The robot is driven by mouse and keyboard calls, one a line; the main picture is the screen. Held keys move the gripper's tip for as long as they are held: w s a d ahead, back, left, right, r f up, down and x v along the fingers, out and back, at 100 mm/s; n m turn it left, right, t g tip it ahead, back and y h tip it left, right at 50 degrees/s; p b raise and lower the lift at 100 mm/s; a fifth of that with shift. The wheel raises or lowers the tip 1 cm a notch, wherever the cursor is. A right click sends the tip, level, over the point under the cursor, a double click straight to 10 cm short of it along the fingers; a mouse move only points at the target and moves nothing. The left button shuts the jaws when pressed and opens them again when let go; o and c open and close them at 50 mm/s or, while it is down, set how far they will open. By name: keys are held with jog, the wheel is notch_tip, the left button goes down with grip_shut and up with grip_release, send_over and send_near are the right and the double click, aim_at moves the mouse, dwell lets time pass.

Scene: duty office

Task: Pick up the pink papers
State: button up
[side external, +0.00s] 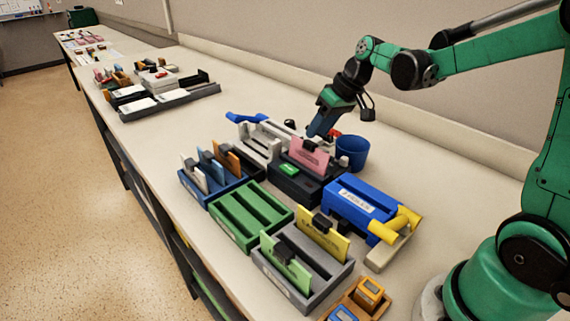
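The pink papers (309,154) stand upright in a black holder (297,183) near the middle of the work area, with a dark clip at their top edge. My gripper (318,132) is just behind the pink papers, pointing down over the back part of the bench items. Its fingertips are partly hidden behind the things there, and I cannot tell whether they are open or shut.
A blue cup (352,152) stands right of the pink papers. A blue box (358,202) with yellow parts, a green tray (250,216), a grey tray (303,287) and a blue tray (200,194) crowd the front.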

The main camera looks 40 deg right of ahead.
aim_at(311, 142)
jog(key=shift+x, duration=2.7)
grip_shut()
